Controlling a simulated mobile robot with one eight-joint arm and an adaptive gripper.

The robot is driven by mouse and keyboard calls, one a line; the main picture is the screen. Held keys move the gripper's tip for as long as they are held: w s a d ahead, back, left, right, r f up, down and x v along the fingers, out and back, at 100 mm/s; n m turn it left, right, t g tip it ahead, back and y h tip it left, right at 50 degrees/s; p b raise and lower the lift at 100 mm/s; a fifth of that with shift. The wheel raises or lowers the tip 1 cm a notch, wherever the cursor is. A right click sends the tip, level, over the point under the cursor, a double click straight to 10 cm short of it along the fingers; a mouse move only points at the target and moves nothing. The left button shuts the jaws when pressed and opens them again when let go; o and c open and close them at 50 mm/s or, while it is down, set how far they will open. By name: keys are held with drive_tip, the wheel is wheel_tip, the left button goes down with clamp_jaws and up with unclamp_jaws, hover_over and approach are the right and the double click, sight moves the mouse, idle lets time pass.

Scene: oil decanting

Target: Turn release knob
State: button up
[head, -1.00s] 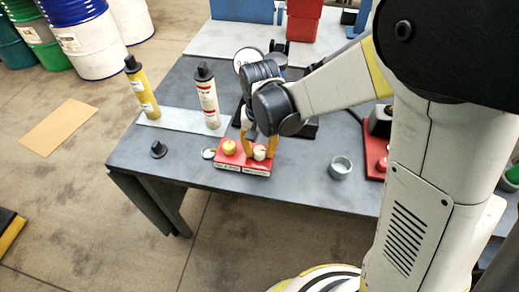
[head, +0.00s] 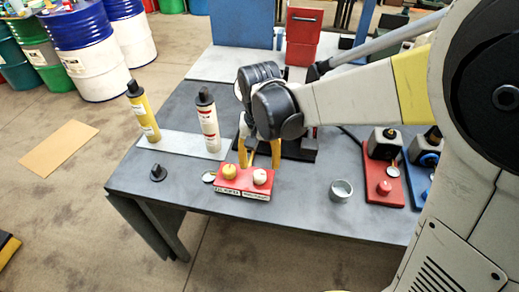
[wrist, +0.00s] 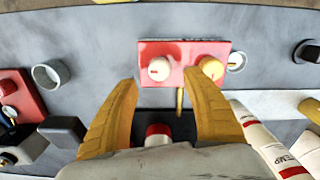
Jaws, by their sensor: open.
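A red block (head: 245,186) with pale labels on its front edge sits near the front of the grey table. It carries a yellow knob (head: 229,171) on the left and a white knob (head: 260,176) on the right. The label text is too small to read. In the wrist view the white knob (wrist: 159,69) has a red mark and lies ahead, between the lines of my fingertips. The yellow knob (wrist: 211,67) lies just beyond the right fingertip. My gripper (head: 260,164) points down, its yellow fingers spread and empty, just behind the white knob; it also shows in the wrist view (wrist: 160,80).
A grey cup (head: 341,190) stands right of the block. A yellow bottle (head: 143,112) and a white bottle (head: 208,120) stand at the left. A small round dial (head: 208,177) is at the block's left. A red unit (head: 384,186) lies at the right.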

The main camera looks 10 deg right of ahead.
sight(260, 173)
wheel_tip(260, 173, up, 6)
drive_tip(key=shift+r, duration=0.25)
idle(0.4)
drive_tip(key=s+d+r+n+t, duration=0.1)
drive_tip(key=s+d+r+t, duration=0.2)
drive_tip(key=s+d+t, duration=0.4)
drive_tip(key=s+d, duration=0.4)
drive_tip(key=d, duration=0.2)
drive_tip(key=shift+s+d+r+n, duration=0.2)
drive_tip(key=shift+d+n, duration=0.1)
idle(2.2)
